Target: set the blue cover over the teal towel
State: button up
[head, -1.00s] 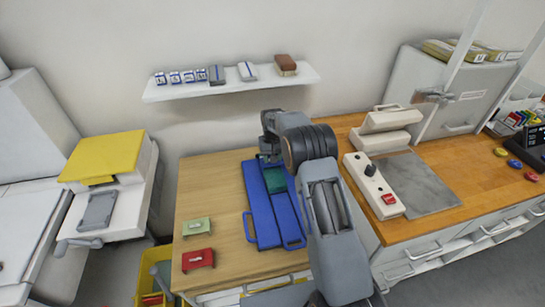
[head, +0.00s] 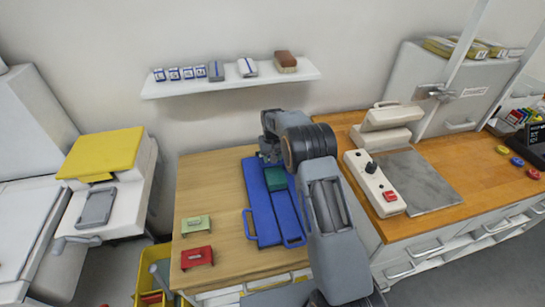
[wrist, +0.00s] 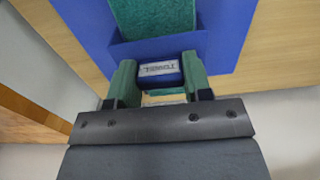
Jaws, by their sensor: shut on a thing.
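A blue board (head: 262,212) with handle loops at its near end lies on the wooden table. The teal towel (head: 276,178) lies on its far part, near my gripper; it also shows at the top of the wrist view (wrist: 155,20). My gripper (head: 270,145) is at the board's far end. In the wrist view my gripper (wrist: 159,82) is shut on a blue tab (wrist: 165,81) with a white label that reads upside down. The tab sits at a blue edge beside the towel. Whether the tab belongs to a separate blue cover I cannot tell.
A green piece (head: 196,225) and a red piece (head: 197,258) lie on the table (head: 215,175) left of the board. A wall shelf (head: 230,85) with small boxes and a brush is above. A control box (head: 375,184) stands to the right.

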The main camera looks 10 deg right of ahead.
jog(key=shift+f+b, duration=0.55)
jog(key=shift+f, duration=0.25)
jog(key=o, duration=1.4)
jog(key=shift+c, duration=0.2)
jog(key=shift+r, duration=0.1)
jog(key=shift+r+p, duration=1.95)
jog(key=shift+r, duration=1.5)
